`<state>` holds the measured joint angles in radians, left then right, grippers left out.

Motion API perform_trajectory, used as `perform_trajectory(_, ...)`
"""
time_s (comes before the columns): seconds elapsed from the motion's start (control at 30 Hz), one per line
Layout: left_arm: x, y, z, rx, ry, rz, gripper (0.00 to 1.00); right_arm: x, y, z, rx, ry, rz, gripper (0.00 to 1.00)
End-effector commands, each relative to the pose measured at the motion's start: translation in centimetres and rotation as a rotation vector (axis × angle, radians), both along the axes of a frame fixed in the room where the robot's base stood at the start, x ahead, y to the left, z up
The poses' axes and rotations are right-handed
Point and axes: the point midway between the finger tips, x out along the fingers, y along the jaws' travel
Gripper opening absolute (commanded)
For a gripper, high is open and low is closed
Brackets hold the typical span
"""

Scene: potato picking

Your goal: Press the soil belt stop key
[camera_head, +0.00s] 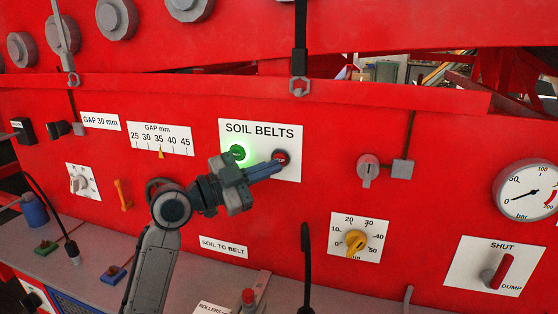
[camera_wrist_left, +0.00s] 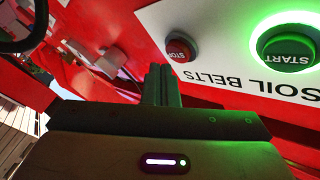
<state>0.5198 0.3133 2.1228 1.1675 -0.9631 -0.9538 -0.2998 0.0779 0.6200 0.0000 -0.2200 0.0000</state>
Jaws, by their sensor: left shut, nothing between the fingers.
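The red stop key (camera_head: 281,157) sits on the right of the white SOIL BELTS plate (camera_head: 260,132). The green start key (camera_head: 237,152) on the same plate has a lit green ring. My left gripper (camera_head: 280,165) is shut and empty, with its fingertips just below the stop key in the head view. In the left wrist view the stop key (camera_wrist_left: 181,50) shows beyond and slightly right of the shut fingers (camera_wrist_left: 160,78), and its STOP lettering is visible. The start key (camera_wrist_left: 288,48) glows at the right there. I cannot tell whether the fingertips touch the panel. My right gripper is not in view.
A grey ledge (camera_head: 190,285) below holds small items. A black upright rod (camera_head: 305,265) stands right of my left arm.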

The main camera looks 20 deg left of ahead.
Motion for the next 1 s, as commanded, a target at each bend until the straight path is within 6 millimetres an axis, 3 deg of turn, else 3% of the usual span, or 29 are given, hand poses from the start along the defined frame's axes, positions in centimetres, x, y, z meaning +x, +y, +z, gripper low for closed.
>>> perform_trajectory(1.0, 1.3, 0.0, 0.0, -0.001, 0.001, 0.0, 0.0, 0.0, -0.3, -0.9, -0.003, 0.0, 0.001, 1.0)
